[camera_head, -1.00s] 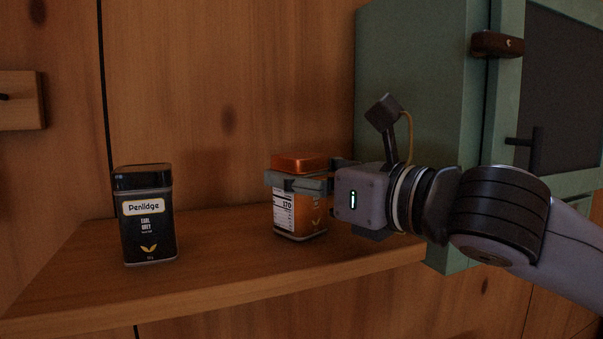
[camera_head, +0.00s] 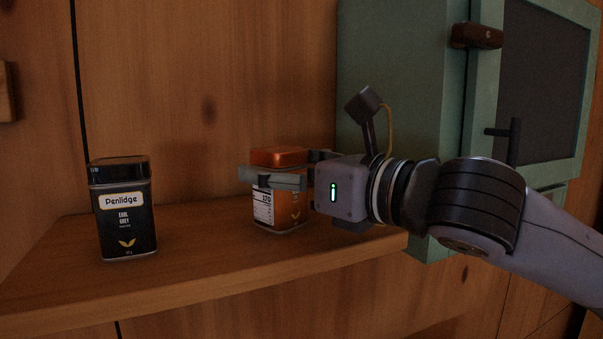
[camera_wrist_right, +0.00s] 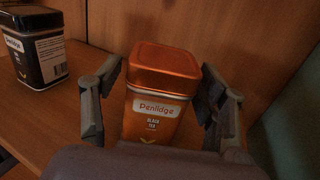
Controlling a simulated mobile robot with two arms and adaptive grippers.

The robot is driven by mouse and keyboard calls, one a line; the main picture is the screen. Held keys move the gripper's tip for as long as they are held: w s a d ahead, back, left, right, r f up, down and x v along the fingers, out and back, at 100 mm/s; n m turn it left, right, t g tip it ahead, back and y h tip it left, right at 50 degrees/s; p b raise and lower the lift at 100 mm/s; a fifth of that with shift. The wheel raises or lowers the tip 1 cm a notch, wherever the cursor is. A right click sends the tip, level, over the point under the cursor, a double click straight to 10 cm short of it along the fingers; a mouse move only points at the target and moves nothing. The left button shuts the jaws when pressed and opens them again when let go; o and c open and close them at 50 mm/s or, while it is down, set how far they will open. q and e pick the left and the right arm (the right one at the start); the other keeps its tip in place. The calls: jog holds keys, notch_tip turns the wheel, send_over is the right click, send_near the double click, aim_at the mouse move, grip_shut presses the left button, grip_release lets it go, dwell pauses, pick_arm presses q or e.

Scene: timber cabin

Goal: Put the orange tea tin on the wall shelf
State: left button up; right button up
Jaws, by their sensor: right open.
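The orange tea tin (camera_head: 279,157) stands upright on the wooden wall shelf (camera_head: 190,265), toward its right end. My right gripper (camera_head: 285,172) is open around the tin, one finger on each side, and partly covers it in the head view. In the right wrist view the tin (camera_wrist_right: 158,105) shows its orange lid and label between the spread fingers of the right gripper (camera_wrist_right: 155,100). A gap shows beside the left finger; whether the right finger touches the tin is hard to tell. My left gripper is not in view.
A black tea tin (camera_head: 124,215) stands on the shelf to the left, apart from the orange one; it also shows in the right wrist view (camera_wrist_right: 35,45). A green cabinet (camera_head: 395,80) stands at the right. Bare shelf lies between the tins.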

jog(key=b+v, duration=0.3)
jog(key=v, duration=0.9)
